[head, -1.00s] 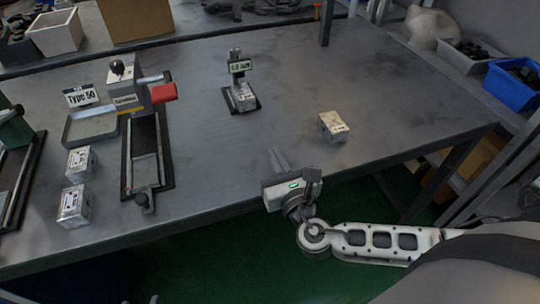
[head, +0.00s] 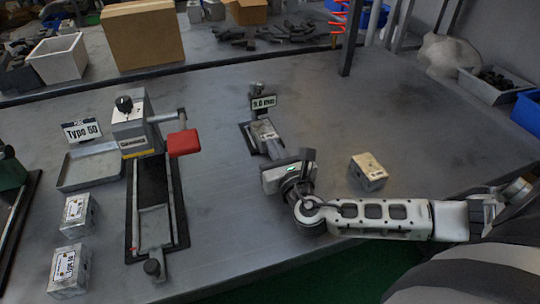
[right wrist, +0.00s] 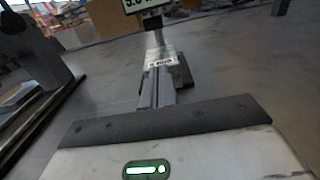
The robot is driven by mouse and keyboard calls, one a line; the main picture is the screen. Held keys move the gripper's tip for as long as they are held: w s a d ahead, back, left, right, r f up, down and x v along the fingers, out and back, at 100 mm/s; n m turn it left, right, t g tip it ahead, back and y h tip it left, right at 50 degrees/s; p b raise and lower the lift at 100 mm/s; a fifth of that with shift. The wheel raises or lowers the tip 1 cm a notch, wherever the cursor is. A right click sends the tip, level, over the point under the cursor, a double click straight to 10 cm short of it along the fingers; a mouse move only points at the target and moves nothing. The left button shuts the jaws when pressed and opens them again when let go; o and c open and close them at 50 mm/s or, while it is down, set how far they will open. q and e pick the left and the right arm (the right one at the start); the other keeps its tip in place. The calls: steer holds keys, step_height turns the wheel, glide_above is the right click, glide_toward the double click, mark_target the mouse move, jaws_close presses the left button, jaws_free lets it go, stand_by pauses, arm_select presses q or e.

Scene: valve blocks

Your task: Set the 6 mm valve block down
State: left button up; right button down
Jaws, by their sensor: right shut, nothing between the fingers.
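A small metal valve block (head: 265,131) sits on a black stand with a small upright display reading in mm (head: 264,102); its first digit is hard to read. Another valve block (head: 368,172) lies alone on the table, right of my right gripper. My right gripper (head: 271,152) is shut and empty, just in front of the stand, its fingers pointing at the block there. In the right wrist view the closed fingers (right wrist: 155,88) end near the labelled block (right wrist: 165,60); I cannot tell whether they touch. My left gripper is out of view.
A fixture with a red handle (head: 184,142) and a "Type" sign (head: 82,131) stands at left, with an empty tray (head: 90,167). Two more blocks (head: 77,215) (head: 69,270) lie in front of the tray. The table's right half is mostly clear.

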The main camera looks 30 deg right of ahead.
steer(key=shift+w+d, duration=0.1)
steer(key=shift+w, duration=0.05)
steer(key=x, duration=0.2)
steer(key=shift+w+d, duration=0.1)
steer(key=shift+w, duration=0.25)
steer(key=shift+r, duration=0.1)
steer(key=shift+s+a, duration=0.2)
steer(key=shift+s, duration=0.3)
steer(key=v, duration=2.3)
